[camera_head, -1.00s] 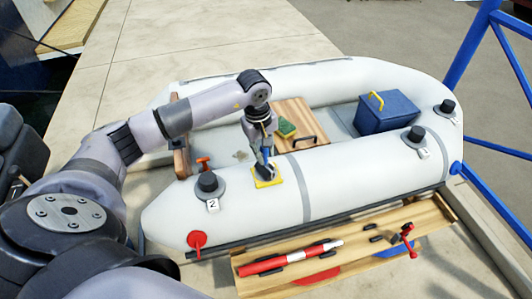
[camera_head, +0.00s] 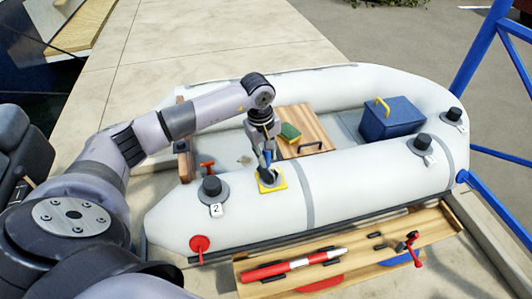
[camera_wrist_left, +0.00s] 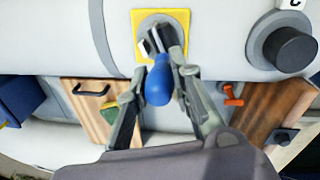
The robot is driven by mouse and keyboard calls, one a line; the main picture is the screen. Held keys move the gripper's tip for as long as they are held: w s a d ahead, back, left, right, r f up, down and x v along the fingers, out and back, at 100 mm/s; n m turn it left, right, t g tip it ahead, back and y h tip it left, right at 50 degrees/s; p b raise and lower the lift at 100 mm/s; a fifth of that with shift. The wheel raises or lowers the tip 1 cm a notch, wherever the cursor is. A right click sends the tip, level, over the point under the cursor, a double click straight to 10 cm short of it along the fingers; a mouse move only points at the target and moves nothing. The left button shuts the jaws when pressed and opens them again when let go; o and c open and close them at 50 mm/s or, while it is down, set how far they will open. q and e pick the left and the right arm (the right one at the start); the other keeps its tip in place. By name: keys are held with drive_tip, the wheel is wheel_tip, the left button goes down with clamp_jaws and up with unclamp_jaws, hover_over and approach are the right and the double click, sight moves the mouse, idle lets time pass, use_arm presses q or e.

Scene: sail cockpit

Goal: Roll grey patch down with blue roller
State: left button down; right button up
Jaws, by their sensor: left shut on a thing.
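My left gripper (camera_head: 268,166) is over the near tube of the white inflatable boat (camera_head: 345,195). It is shut on the blue roller (camera_wrist_left: 158,84), whose blue handle shows between the fingers in the left wrist view. The roller's head is down at a yellow square (camera_head: 280,184) on the tube. The grey patch (camera_wrist_left: 150,21) shows inside the yellow square in the left wrist view, partly hidden by the roller and fingers. I cannot tell how firmly the roller presses. My right gripper is not in view.
A black valve (camera_head: 212,187) tagged 2 stands left of the yellow square. A wooden bench (camera_head: 318,125) with a green and yellow sponge (camera_head: 290,132) and a blue box (camera_head: 390,122) are inside the boat. A wooden shelf (camera_head: 350,262) with a red and white tube (camera_head: 293,264) lies in front.

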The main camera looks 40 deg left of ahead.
use_arm(q)
drive_tip(key=shift+s+d, duration=0.2)
drive_tip(key=shift+d, duration=0.35)
drive_tip(key=shift+s+d, duration=0.15)
drive_tip(key=shift+d, duration=0.35)
drive_tip(key=shift+w+a, duration=0.1)
drive_tip(key=shift+a, duration=0.15)
drive_tip(key=shift+w+a+b, duration=0.15)
drive_tip(key=shift+a+b, duration=0.15)
drive_tip(key=shift+a, duration=0.1)
drive_tip(key=shift+r+p, duration=0.6)
drive_tip(key=shift+r, duration=0.3)
drive_tip(key=shift+r+p, duration=1.35)
drive_tip(key=shift+r, duration=1.3)
